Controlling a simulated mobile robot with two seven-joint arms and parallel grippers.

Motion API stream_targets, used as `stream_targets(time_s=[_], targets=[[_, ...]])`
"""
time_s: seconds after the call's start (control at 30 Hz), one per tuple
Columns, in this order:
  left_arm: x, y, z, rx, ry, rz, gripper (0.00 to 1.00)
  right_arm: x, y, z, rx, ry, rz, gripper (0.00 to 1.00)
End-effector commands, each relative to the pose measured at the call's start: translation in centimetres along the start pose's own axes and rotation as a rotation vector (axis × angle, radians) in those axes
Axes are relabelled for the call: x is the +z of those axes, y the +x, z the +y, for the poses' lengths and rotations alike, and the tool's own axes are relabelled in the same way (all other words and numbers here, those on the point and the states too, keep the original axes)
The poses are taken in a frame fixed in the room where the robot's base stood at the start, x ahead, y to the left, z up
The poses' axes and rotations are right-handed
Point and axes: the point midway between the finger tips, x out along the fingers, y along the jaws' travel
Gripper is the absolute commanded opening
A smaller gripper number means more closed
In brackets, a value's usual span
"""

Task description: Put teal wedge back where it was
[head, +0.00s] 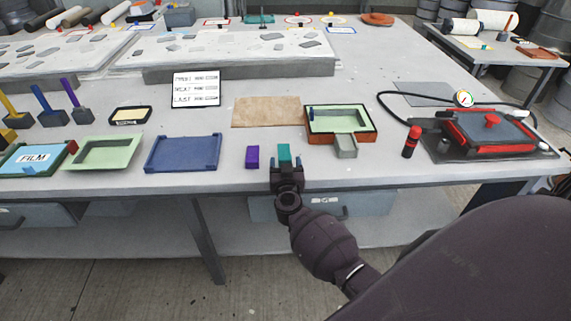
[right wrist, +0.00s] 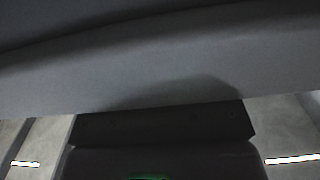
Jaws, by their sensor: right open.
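The teal wedge (head: 284,152) stands near the front edge of the table in the head view, just right of a purple block (head: 252,157). My right gripper (head: 286,165) is open at the front edge, directly in front of the teal wedge, with its fingertips at the wedge's near end. I cannot tell whether they touch it, and the wedge's lower part is hidden by the gripper. The right wrist view shows mostly a grey surface and a dark shape, with a small green patch (right wrist: 150,178) at the bottom edge. My left gripper is not in view.
A green-lined mould (head: 345,119) with a grey spout block (head: 345,146) lies behind right. A blue tray (head: 183,153) and a pale green tray (head: 104,152) lie left. A brown mat (head: 266,112) lies behind. A red clamped mould (head: 490,132) with a hose is at right.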

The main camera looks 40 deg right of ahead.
Motion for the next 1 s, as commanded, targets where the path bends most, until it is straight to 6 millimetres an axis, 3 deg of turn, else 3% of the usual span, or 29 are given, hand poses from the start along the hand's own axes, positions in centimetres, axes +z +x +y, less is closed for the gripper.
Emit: stream_targets(time_s=[0.17, 0.7, 1.0], targets=[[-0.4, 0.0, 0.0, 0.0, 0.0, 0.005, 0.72, -0.5, -0.3, 0.0, 0.0, 0.0, -0.001, 0.67], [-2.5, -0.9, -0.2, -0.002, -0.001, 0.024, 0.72, -0.5, -9.8, 0.0, 0.0, 0.001, -0.002, 0.67], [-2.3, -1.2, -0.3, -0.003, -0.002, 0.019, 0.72, -0.6, -12.2, 0.0, -0.013, 0.0, 0.006, 0.67]])
